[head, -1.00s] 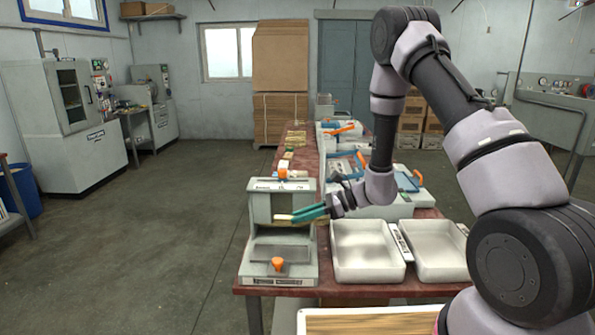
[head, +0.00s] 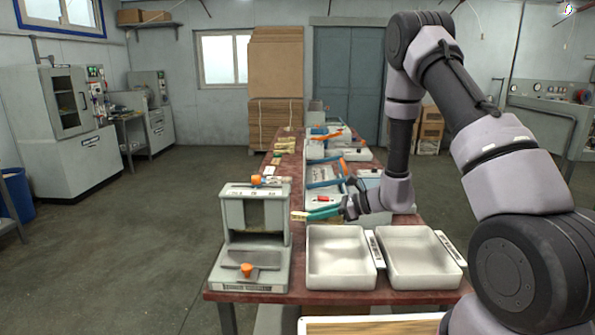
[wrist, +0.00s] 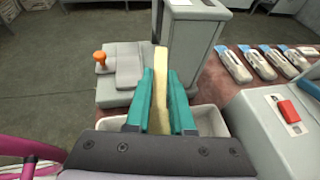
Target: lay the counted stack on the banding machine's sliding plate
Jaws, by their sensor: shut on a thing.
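The banding machine (head: 228,215) is a grey upright frame with an open window, at the table's front left corner. Its low front part carries a flat sliding plate (head: 238,258) and an orange knob (head: 247,270); the plate looks bare. In the wrist view the plate (wrist: 128,66) and knob (wrist: 100,58) are at upper left. My gripper (head: 311,214) has teal fingers shut on a pale wooden stack (wrist: 161,60), held lengthwise with its end sticking out past the fingertips. In the head view the stack's end (head: 296,216) is just right of the machine's frame, above the trays.
Two white trays, one left (head: 340,282) and one right (head: 420,280), sit right of the machine. Grey units with blue and orange handles line the table behind. In the wrist view the machine's upright (wrist: 192,45) is close right of the stack. Open floor lies left.

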